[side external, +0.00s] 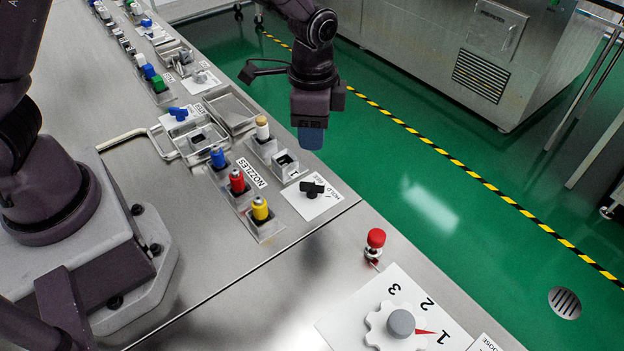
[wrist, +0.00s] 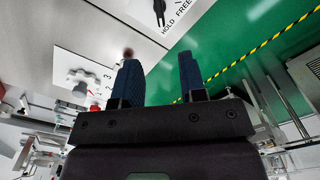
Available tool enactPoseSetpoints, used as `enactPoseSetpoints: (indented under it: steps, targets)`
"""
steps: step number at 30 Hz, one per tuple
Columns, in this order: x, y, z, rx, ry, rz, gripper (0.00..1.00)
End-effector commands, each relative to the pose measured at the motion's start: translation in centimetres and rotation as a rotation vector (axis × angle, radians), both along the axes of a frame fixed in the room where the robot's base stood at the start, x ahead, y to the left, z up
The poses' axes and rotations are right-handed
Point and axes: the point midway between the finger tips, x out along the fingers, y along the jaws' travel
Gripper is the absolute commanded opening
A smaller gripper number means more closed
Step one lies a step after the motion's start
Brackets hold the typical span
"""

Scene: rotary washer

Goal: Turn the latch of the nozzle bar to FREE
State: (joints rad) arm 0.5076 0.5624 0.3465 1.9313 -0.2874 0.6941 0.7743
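The black latch (side external: 312,189) sits on a white plate (side external: 311,205) at the near right end of the nozzle bar (side external: 240,192). In the wrist view the latch (wrist: 160,12) is at the top edge, partly cut off, beside the words HOLD and FREE. I cannot tell for sure which word it points to. My gripper (side external: 311,138) hangs above and behind the latch in the side view, apart from it. In the wrist view its two blue fingers (wrist: 160,75) are spread with nothing between them.
Blue, red and yellow nozzles (side external: 237,182) stand left of the latch. A white bottle-like piece (side external: 262,129) stands in a holder behind. Bare metal table surrounds the latch plate's near side.

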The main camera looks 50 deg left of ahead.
Motion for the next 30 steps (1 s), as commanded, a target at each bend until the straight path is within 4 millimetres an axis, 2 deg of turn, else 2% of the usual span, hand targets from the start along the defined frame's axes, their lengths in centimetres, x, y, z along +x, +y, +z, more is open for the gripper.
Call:
enactPoseSetpoints:
  steps: [5,15,21,25,30]
  targets:
    - [-0.1,0.1,-1.2,0.002,0.004,-0.026,0.38]
    - [-0.2,0.1,-8.0,0.003,0.006,-0.023,0.38]
    - [-0.1,0.1,-11.3,0.001,0.004,-0.022,0.38]
    - [-0.1,0.1,-12.5,0.001,0.002,-0.022,0.38]
    - [-0.1,0.1,-13.0,0.000,0.001,-0.024,0.38]
